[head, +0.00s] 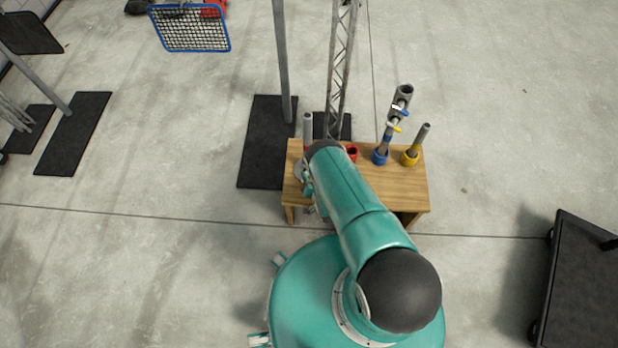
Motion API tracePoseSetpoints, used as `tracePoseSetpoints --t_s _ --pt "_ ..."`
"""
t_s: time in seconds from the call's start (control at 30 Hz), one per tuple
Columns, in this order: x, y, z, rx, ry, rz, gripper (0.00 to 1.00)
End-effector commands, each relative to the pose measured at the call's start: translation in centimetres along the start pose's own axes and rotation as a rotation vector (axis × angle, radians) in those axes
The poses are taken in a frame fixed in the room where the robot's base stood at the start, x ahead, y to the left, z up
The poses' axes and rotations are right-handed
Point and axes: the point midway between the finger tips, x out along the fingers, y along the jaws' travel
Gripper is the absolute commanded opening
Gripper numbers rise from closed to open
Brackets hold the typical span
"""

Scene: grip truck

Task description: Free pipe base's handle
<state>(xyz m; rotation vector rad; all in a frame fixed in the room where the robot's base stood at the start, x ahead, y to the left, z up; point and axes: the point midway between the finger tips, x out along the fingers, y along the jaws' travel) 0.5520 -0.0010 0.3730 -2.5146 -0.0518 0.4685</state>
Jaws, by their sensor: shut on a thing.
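A wooden table (404,184) stands ahead of my body. On its right part, a blue pipe base (380,157) holds a tall grey pipe (404,93) with small blue, white and yellow parts. A yellow base (410,158) beside it holds a short, tilted grey pipe (423,134). A red base (352,153) stands left of the blue one, with no pipe seen in it. Another upright grey pipe (307,128) is at the table's left end, its foot hidden. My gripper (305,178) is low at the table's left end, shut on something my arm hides. I cannot make out a handle.
A lattice post (340,70) and a grey pole (282,60) rise behind the table near black mats (262,140). A black cart (582,285) is at the right. A blue-framed mesh panel (190,28) is far back. The floor right of the table is clear.

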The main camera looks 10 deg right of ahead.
Motion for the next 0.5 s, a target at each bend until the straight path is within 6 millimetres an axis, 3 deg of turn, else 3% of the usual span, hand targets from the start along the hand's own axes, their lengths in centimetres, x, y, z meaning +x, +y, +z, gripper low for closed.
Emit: tracePoseSetpoints --t_s 0.5 --pt "-0.01 -0.08 -0.2 -0.194 -0.046 0.116 0.02"
